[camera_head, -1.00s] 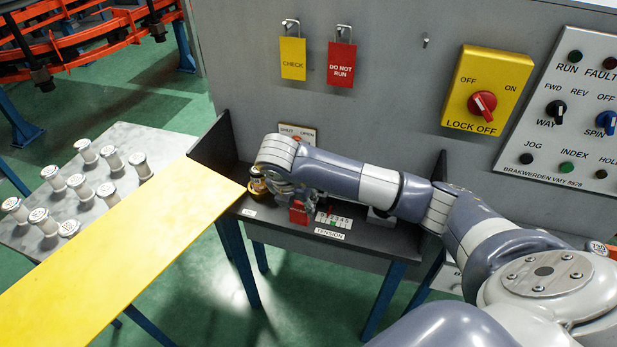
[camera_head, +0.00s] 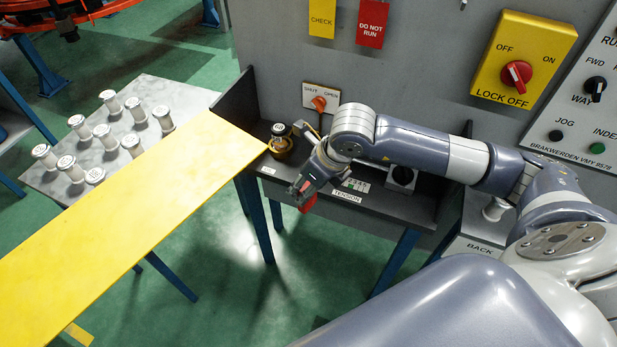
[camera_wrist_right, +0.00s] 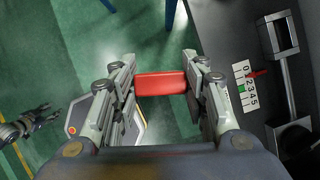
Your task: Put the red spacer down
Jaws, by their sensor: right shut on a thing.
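The red spacer (camera_head: 309,204) is a small red block at the jaws of my right gripper (camera_head: 301,190). In the right wrist view the spacer (camera_wrist_right: 160,83) lies crosswise between the two fingers of my right gripper (camera_wrist_right: 162,76), which are shut on it. Green floor shows below and around it there, and the dark shelf is to the right. In the head view the spacer is at the shelf's front edge, apart from any surface that I can see. My left gripper (camera_wrist_right: 32,124) seems to show small at the left of the wrist view; its jaws are unclear.
The dark shelf (camera_head: 395,208) carries a TENSION scale (camera_head: 355,186) and a dark, brass-coloured part (camera_head: 281,142). A yellow board (camera_head: 130,215) adjoins it at left. Several white spools (camera_head: 132,144) stand on a grey table (camera_head: 185,98). A SHUT/OPEN lever (camera_head: 319,103) is on the wall behind.

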